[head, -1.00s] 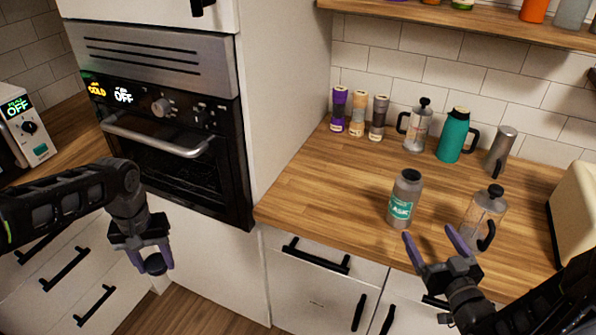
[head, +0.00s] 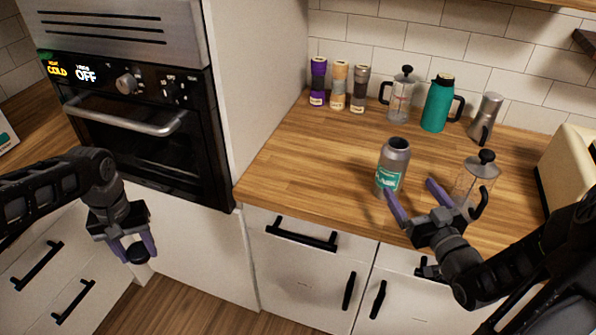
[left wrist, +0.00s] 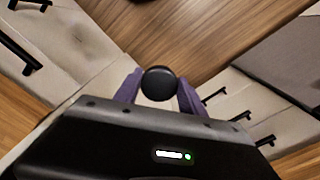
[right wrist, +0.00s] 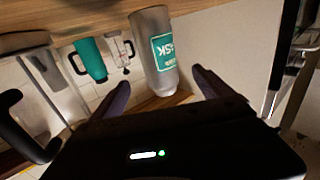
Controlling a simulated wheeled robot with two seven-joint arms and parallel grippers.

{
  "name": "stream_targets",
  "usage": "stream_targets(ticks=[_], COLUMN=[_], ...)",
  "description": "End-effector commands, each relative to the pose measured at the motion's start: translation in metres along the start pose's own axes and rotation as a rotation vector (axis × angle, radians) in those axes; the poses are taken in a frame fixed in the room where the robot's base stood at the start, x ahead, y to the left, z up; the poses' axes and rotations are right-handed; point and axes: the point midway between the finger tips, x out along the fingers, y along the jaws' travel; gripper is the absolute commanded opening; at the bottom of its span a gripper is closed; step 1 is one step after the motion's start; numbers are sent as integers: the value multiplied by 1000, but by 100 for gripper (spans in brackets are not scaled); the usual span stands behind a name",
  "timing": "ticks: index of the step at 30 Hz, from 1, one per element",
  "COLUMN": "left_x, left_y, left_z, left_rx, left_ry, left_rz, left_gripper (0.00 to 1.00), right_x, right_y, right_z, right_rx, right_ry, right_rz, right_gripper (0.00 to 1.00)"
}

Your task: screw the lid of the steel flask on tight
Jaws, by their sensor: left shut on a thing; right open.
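The steel flask (head: 393,163), grey with a green label, stands upright on the wooden counter near its front edge, its mouth open at the top. It also shows in the right wrist view (right wrist: 152,45), between the fingers' directions and beyond the tips. My right gripper (head: 410,199) is open and empty, just in front of the flask. My left gripper (head: 138,250) is shut on the round black lid (left wrist: 159,84), held in front of the oven and drawers, well left of the flask and below counter height. The lid's underside is hidden.
A glass French press (head: 474,183) stands close to the right of the flask and my right gripper. A cream toaster (head: 570,165) is at the right edge. A teal jug (head: 437,103) and several other items line the back wall. The counter's left part is clear.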

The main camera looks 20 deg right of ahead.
Motion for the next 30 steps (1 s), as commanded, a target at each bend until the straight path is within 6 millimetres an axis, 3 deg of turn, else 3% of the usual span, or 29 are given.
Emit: stream_targets(ticks=[1,8,10,18,30], left_x=[18,50,38,32,31], left_y=[0,0,0,0,0], left_z=[0,0,0,0,0], left_rx=[0,0,0,0,0], left_ry=[0,0,2,0,0], left_rz=[0,0,0,0,0], left_gripper=[9,9,9,9,9], right_x=[2,8,19,51,55], right_y=[0,-1,-1,-1,0], right_z=[8,4,-4,-4,-3], right_rx=[-5,2,10,8,8], right_ry=[4,11,7,7,7], right_rz=[-1,8,6,8,8], right_gripper=[90,90,90,90,90])
